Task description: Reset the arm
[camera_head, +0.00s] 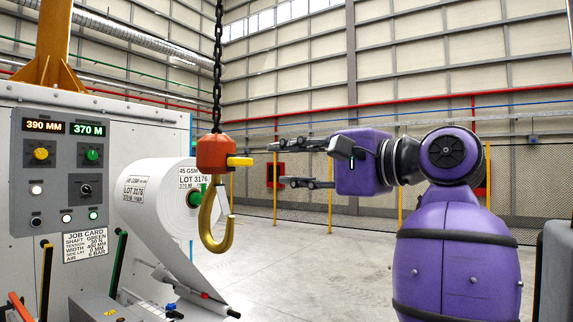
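A hoist hook with an orange block (214,153), a yellow handle (240,161) and a brass-coloured hook (211,235) hangs from a chain to the left of the fingertips. In the picture a gap separates the fingertips from the handle; the depth between them is hard to tell.
A grey control panel (62,195) with lit displays stands at the left. A large white roll (150,215) marked LOT 3176 sits beside it, behind the hook. The dark chain (217,60) runs up out of view. The concrete floor (320,265) in the middle is clear.

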